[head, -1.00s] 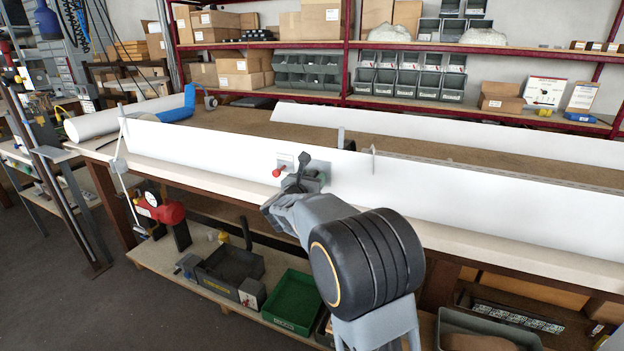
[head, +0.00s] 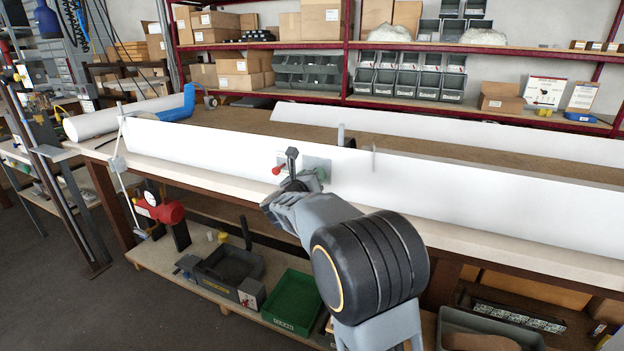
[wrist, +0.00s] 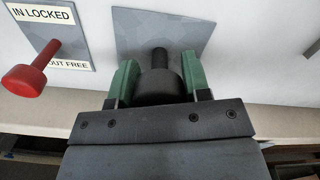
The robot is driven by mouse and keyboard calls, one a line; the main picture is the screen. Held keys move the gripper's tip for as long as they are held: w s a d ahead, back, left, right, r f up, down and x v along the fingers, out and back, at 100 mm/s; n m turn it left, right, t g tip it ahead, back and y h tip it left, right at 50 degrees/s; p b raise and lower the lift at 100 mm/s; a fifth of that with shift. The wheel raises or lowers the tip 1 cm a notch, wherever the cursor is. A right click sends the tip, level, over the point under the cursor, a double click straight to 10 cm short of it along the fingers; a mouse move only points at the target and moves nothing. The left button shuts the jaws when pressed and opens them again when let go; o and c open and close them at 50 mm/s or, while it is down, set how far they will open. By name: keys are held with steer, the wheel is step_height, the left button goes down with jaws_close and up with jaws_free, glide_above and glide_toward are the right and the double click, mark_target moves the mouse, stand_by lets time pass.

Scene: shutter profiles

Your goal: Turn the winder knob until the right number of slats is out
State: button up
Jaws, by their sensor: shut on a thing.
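The winder knob (wrist: 158,84) is a dark round knob on a shaft, coming out of a grey plate (wrist: 190,30) on the white front panel. My gripper (wrist: 160,90), with green fingers, is shut on the knob, one finger on each side. In the head view my gripper (head: 296,180) is at the panel, and my arm hides most of the knob. A red-knobbed pin (wrist: 28,78) stands left of it on a label reading "IN LOCKED" and "OUT FREE"; its red end also shows in the head view (head: 277,170). I cannot make out separate slats.
The long white panel (head: 220,153) runs along the bench front (head: 480,238). A second white strip (head: 450,130) lies behind it. A white roll (head: 120,117) and blue tool (head: 182,108) are at the left. A green bin (head: 290,302) sits on the shelf below.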

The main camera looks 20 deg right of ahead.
steer(key=n, duration=0.4)
steer(key=shift+r+n, duration=0.1)
steer(key=shift+n, duration=0.2)
steer(key=n+p, duration=0.1)
steer(key=n, duration=0.2)
steer(key=shift+n, duration=0.4)
steer(key=n+p, duration=0.2)
steer(key=n, duration=0.1)
steer(key=shift+r, duration=0.15)
steer(key=n+p, duration=0.2)
steer(key=n, duration=0.3)
steer(key=shift+r, duration=0.1)
steer(key=n+p, duration=0.5)
steer(key=n, duration=0.2)
steer(key=n+p, duration=0.2)
steer(key=n, duration=0.1)
steer(key=shift+n+p, duration=0.35)
steer(key=shift+n, duration=0.05)
steer(key=shift+n+p, duration=0.95)
steer(key=shift+n, duration=0.95)
steer(key=o, duration=0.9)
